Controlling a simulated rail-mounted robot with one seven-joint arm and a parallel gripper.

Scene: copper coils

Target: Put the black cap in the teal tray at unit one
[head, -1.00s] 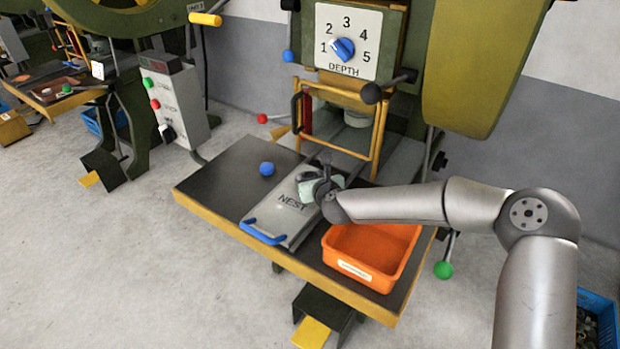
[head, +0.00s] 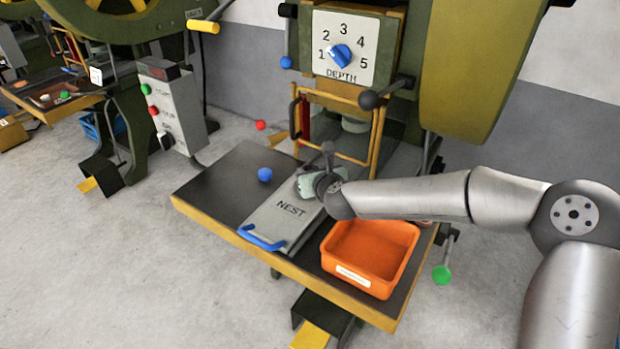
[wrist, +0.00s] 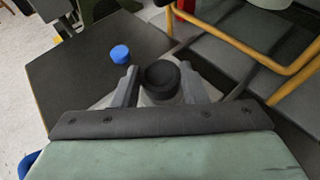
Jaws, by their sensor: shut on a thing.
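My gripper (head: 315,180) is over the grey NEST plate (head: 275,218) on the press table in the head view. In the wrist view, its two fingers close on a round black cap (wrist: 162,74), with a paler grey form just below it. I cannot tell whether the cap is clear of the plate. In the head view the gripper and wrist hide the cap, or it is too small to make out. I see no teal tray in either view.
An orange tray (head: 369,255) stands right of the NEST plate, below my forearm. A blue cap (head: 265,174) lies to the plate's left; it also shows in the wrist view (wrist: 119,53). A yellow guard frame (head: 378,140) stands behind. Another press table (head: 45,110) is at far left.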

